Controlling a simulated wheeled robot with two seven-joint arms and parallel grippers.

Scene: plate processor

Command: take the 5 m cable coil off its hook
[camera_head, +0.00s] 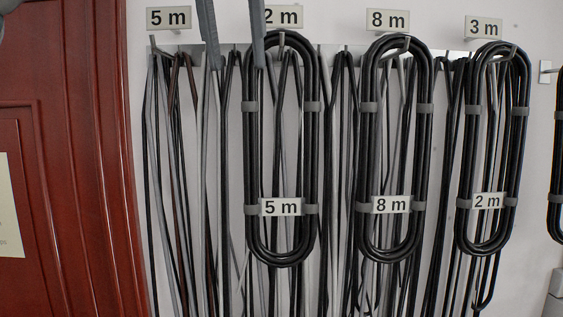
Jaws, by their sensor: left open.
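The 5 m cable coil (250,160) is a long black loop with grey ties and a white "5 m" tag (281,207). It hangs from a hook (282,40) under the "2 m" sign (284,17). My left gripper (236,66) comes down from the top edge, open, with two grey fingers pointing down. Its right finger overlaps the coil's upper left edge in the picture and hides part of the sign. Its left finger is left of the coil, over the loose cables. I cannot tell whether it touches anything. My right gripper is not in view.
An "8 m" coil (365,150) hangs to the right, then a "2 m" coil (464,150) under the "3 m" sign (483,28). Loose cables (180,150) hang behind and to the left under the "5 m" sign (169,19). A red door (80,150) is at left.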

